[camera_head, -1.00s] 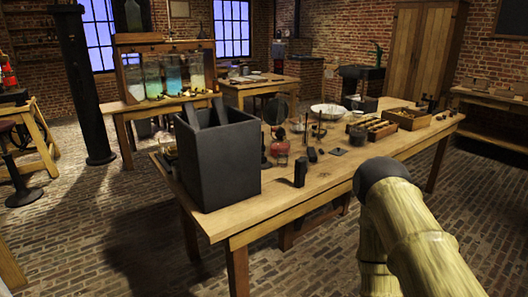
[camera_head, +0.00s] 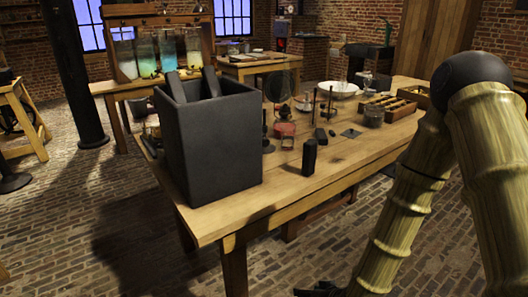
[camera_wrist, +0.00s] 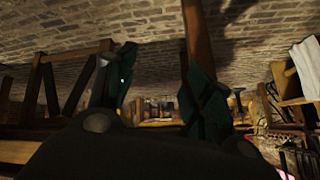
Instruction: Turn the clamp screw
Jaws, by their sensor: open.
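I cannot pick out a clamp screw in either view. A wooden frame with several glass jars of blue, green and pale liquid (camera_head: 155,52) stands on a bench at the back left. A large dark box-shaped jar (camera_head: 208,145) with two dark plates (camera_head: 174,88) sticking out stands on the near left corner of the wooden table. My gripper (camera_wrist: 163,95) is open in the wrist view, with nothing between its two dark green fingers. In the head view only a dark bit of it (camera_head: 320,289) shows at the bottom edge, low in front of the table.
The wooden table (camera_head: 275,195) holds a small black block (camera_head: 310,157), a red-based item (camera_head: 284,130), a white bowl (camera_head: 338,89) and trays at the right. A black column (camera_head: 78,70) stands at the left. The brick floor (camera_head: 110,215) at the front left is clear.

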